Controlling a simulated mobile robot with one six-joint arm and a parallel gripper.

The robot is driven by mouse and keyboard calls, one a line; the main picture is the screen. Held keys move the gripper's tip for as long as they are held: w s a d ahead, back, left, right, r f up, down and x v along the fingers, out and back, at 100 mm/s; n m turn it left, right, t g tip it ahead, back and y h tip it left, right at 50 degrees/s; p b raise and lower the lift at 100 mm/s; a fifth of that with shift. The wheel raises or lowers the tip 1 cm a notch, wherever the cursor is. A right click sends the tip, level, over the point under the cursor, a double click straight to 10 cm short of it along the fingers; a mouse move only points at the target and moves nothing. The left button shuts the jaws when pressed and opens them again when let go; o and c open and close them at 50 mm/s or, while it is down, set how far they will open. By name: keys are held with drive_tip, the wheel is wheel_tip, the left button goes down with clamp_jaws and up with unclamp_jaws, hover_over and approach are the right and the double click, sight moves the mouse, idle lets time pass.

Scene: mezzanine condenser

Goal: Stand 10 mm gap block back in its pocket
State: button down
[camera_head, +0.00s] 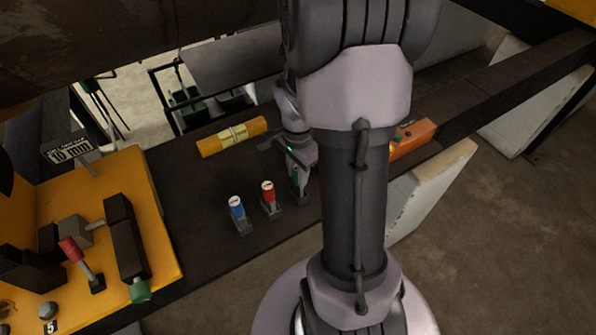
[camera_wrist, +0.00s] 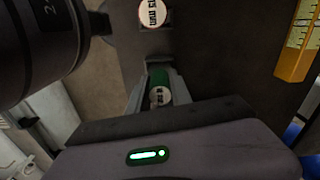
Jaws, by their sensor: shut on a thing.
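My gripper (camera_head: 297,176) points down over the dark bench and is shut on a green gap block (camera_head: 296,187). In the wrist view the fingers (camera_wrist: 157,92) close on both sides of the green block (camera_wrist: 158,77), whose pale end label faces the camera. The block looks upright, in line with the blue and red blocks, at a dark holder. Its lower end is hidden, so I cannot tell whether it sits in a pocket. A red block (camera_head: 268,190) and a blue block (camera_head: 237,209) stand upright in dark holders to the left. The red block's pale label (camera_wrist: 152,13) shows at the top of the wrist view.
The bench (camera_head: 190,185) is clear between console and blocks.

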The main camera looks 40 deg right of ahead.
drive_tip(key=shift+f+b, duration=0.55)
drive_tip(key=shift+b, duration=0.05)
drive_tip(key=c, duration=1.1)
unclamp_jaws()
